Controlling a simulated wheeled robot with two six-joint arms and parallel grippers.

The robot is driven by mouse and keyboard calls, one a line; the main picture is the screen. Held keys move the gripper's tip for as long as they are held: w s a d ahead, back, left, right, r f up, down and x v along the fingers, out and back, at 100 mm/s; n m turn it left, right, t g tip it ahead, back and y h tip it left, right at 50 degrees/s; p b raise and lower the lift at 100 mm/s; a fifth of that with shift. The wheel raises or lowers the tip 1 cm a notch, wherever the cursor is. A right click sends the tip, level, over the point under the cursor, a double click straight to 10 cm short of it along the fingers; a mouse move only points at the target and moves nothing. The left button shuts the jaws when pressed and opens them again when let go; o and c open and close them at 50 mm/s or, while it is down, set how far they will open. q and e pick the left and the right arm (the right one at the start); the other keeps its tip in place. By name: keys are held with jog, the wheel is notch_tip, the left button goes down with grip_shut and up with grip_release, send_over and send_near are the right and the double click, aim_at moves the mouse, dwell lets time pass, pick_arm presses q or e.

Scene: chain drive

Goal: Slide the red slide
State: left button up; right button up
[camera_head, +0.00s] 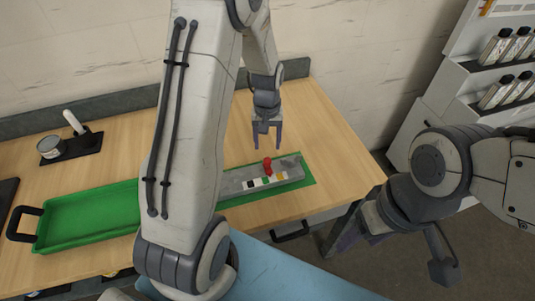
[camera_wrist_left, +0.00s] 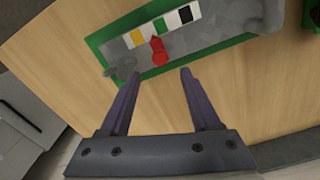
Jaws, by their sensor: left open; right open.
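The red slide (camera_head: 267,165) is a small red knob standing on a grey block (camera_head: 236,178) on the table. Beside it on the block is a row of coloured patches: black, green, yellow and white. In the left wrist view the red slide (camera_wrist_left: 158,50) is beyond the fingertips, closest to the green patch (camera_wrist_left: 158,25). My left gripper (camera_head: 266,143) is open and empty, pointing down above and behind the red slide, apart from it. Its open fingers also show in the left wrist view (camera_wrist_left: 156,75). My right gripper (camera_head: 395,260) is open over the floor, right of the table.
A green tray (camera_head: 90,218) with a black handle lies at the table's left. A dark holder (camera_head: 85,148) with a can (camera_head: 50,147) stands at the back left. A shelf with bottles (camera_head: 495,45) is at the right. The wood around the block's right side is clear.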

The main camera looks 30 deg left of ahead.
pick_arm(q)
notch_tip(320, 180, up, 2)
jog(key=shift+r, duration=0.15)
jog(key=shift+c, duration=0.2)
